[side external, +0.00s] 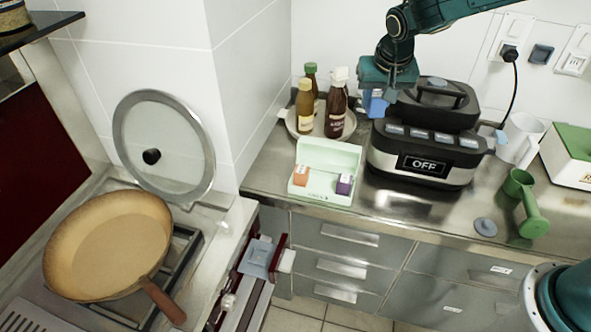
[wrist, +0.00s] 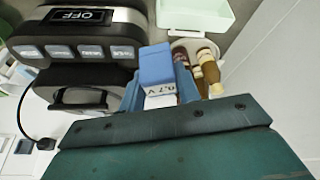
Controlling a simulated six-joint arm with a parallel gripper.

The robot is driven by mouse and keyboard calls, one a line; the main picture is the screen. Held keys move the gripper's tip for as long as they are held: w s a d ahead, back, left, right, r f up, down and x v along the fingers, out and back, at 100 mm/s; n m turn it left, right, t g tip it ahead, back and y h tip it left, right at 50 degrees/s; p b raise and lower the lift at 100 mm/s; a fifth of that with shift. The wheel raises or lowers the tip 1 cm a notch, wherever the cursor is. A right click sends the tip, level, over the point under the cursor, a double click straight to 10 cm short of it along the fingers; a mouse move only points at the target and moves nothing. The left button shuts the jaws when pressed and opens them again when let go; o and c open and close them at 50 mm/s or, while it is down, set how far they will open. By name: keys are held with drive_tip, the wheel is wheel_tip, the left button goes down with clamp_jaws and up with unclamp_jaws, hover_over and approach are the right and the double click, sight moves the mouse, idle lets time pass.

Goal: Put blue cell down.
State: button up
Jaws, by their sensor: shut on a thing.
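The blue cell (side external: 376,107), a small block with a white part, is held between the fingers of my gripper (side external: 378,95), up in the air just left of the black appliance. In the wrist view the blue cell (wrist: 157,66) sits between my two blue fingers (wrist: 160,88), and its white face bears a partly readable voltage print. A pale green open case (side external: 318,192) lies on the counter below and to the left. It holds an orange cell (side external: 301,176) at its left and a purple cell (side external: 345,184) at its right, with room between them.
The appliance (side external: 420,165) reads OFF and has a lidded top with a handle. A round tray (side external: 349,126) with several bottles stands behind the case. The front counter is mostly bare.

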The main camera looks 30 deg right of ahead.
drive_tip(key=w+a+f+m+h, duration=0.1)
drive_tip(key=w+a+f+m, duration=0.1)
drive_tip(key=a, duration=0.8)
drive_tip(key=shift+w+f+m+g, duration=0.15)
drive_tip(key=shift+w+m+g, duration=0.15)
drive_tip(key=shift+w+m, duration=0.6)
hover_over(323, 182)
drive_tip(key=s+a, duration=0.1)
wheel_tip(323, 182, down, 16)
drive_tip(key=shift+s+a+r, duration=0.15)
drive_tip(key=shift+f, duration=2.15)
drive_tip(key=shift+f, duration=0.1)
drive_tip(key=o, duration=0.6)
drive_tip(key=shift+o, duration=1)
